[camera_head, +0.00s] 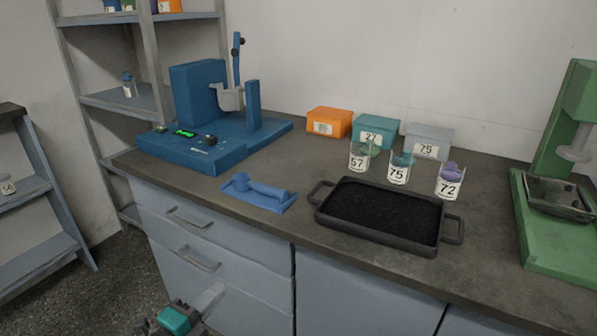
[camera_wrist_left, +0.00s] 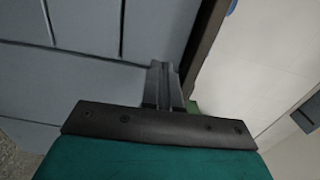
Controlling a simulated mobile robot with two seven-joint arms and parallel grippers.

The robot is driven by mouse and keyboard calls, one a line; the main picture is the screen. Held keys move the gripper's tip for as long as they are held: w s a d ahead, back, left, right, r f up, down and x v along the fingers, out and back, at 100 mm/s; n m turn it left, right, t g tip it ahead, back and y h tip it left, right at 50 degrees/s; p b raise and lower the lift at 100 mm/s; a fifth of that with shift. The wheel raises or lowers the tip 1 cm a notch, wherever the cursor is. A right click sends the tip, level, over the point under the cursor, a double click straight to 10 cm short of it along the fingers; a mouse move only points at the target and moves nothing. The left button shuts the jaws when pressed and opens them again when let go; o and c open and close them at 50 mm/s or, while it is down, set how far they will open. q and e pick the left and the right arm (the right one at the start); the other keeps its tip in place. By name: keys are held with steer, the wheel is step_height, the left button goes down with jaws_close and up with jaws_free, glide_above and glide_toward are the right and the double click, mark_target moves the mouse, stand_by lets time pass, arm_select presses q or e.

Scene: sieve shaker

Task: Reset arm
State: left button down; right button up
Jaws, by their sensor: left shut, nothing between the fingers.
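My left gripper (camera_head: 212,298) shows at the bottom of the head view, in front of the grey drawer cabinet and below the counter top. In the left wrist view its fingers (camera_wrist_left: 163,84) are together with nothing between them. It is apart from every object on the counter. My right gripper is in neither view.
Drawer handles (camera_head: 190,218) stick out. Shelves (camera_head: 120,100) stand at left.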

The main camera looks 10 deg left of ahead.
arm_select(q)
steer(key=s+d+f+n+g+y, duration=0.2)
steer(key=s+d+f+n+g, duration=0.15)
steer(key=s+n, duration=0.5)
steer(key=s+d+f+n+g+y, duration=0.2)
steer(key=s+d+n, duration=0.3)
steer(key=n, duration=0.6)
steer(key=s+a+r+p, duration=0.2)
steer(key=a+r+p, duration=0.2)
steer(key=r+p, duration=0.5)
steer(key=p, duration=0.4)
steer(key=shift+s+y+p, duration=0.15)
steer(key=shift+y+p, duration=0.15)
steer(key=shift+y, duration=0.1)
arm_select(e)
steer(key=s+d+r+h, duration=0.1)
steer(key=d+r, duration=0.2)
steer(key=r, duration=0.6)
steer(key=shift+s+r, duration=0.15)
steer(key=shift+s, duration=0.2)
